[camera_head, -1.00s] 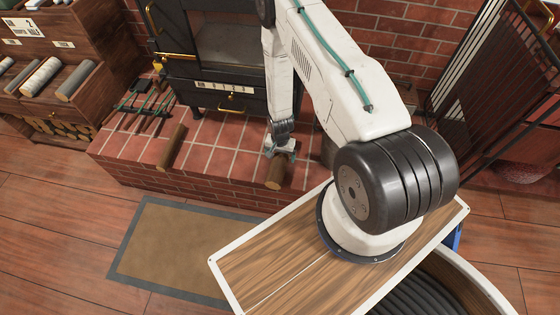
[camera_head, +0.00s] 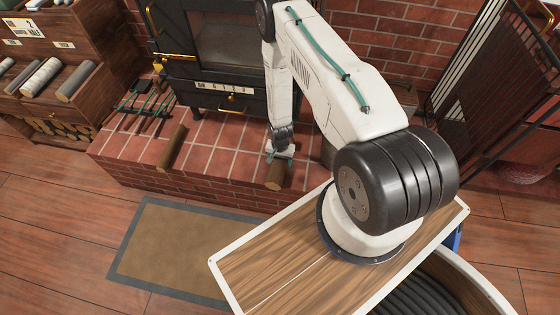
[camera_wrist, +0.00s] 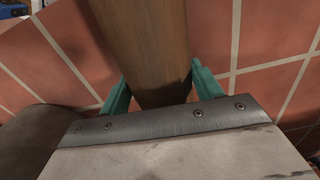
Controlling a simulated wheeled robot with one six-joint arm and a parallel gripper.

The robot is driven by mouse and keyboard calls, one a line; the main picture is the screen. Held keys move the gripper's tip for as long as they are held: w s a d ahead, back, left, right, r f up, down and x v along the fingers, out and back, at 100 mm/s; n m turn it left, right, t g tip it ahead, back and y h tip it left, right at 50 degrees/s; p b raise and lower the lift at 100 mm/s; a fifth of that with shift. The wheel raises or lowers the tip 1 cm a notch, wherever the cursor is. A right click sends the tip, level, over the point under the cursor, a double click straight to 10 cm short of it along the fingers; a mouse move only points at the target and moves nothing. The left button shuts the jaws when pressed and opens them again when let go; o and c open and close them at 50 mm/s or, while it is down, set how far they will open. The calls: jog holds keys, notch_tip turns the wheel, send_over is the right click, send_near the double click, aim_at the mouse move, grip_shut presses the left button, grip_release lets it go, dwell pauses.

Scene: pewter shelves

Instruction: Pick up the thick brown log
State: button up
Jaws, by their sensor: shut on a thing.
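The thick brown log (camera_head: 276,177) lies on the red tiled hearth in the head view, its near end toward the hearth's front edge. My gripper (camera_head: 280,156) is over the log from above. In the wrist view, my gripper's green fingers (camera_wrist: 157,90) stand on both sides of the log (camera_wrist: 150,45) and are shut on it. The log's far part is hidden under my gripper in the head view. It appears to be still on or very near the tiles.
A thinner brown log (camera_head: 171,148) lies on the hearth (camera_head: 220,147) to the left. The black stove (camera_head: 228,100) stands behind. Shelves with several rolls or logs (camera_head: 45,85) are at the left. A mesh screen (camera_head: 490,75) stands at the right. A brown mat (camera_head: 175,245) lies on the floor.

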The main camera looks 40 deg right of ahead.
jog(key=shift+r, duration=0.15)
jog(key=shift+r, duration=0.6)
jog(key=shift+s+r, duration=0.3)
jog(key=shift+r, duration=0.25)
jog(key=shift+s+r, duration=0.3)
jog(key=shift+r, duration=0.25)
jog(key=s, duration=0.5)
jog(key=s+d+r, duration=0.1)
jog(key=s, duration=0.8)
jog(key=shift+s+d+r, duration=0.15)
jog(key=shift+s+d, duration=0.25)
